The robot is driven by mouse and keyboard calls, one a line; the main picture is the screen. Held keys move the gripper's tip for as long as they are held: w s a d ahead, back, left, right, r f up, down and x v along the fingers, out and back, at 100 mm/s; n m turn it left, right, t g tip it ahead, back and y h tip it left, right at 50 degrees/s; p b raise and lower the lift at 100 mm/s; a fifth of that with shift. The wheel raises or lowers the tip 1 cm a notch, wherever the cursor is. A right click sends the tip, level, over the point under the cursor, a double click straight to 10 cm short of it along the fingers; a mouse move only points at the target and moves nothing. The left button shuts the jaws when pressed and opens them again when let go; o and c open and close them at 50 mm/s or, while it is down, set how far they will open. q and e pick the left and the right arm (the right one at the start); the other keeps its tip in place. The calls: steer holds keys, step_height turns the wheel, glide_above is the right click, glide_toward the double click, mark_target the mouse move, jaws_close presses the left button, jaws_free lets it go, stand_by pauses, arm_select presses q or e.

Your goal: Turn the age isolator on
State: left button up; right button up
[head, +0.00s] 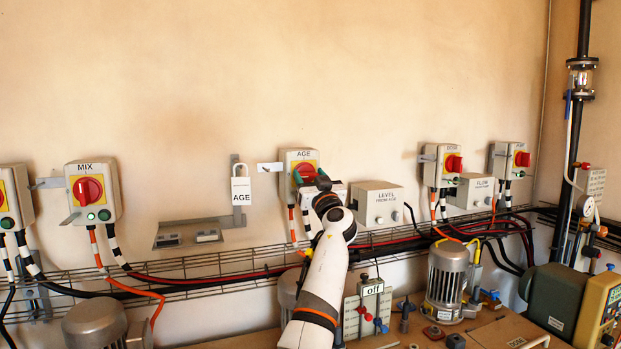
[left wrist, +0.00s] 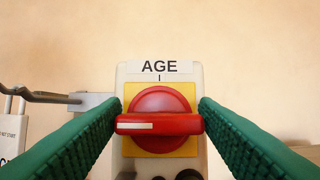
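The AGE isolator (head: 299,157) is a pale box on the wall, labelled AGE, with a red rotary knob on a yellow plate. In the left wrist view the red knob (left wrist: 160,122) has its bar lying level, with a white mark at its left end; an "I" mark stands above it. My left gripper (head: 308,176) is at the isolator, with green fingers (left wrist: 158,112) on either side of the knob, close to the bar's two ends. The fingers are apart; I cannot tell whether they touch the bar. My right gripper is not in view.
A padlock with an AGE tag (head: 240,190) hangs left of the isolator. A LEVEL box (head: 378,204) is to its right, and a MIX isolator (head: 92,191) is farther left. A wire cable tray (head: 200,272) runs below. Motors, including one on the right (head: 446,282), stand on the bench.

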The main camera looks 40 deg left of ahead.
arm_select(q)
steer(key=c, duration=0.5)
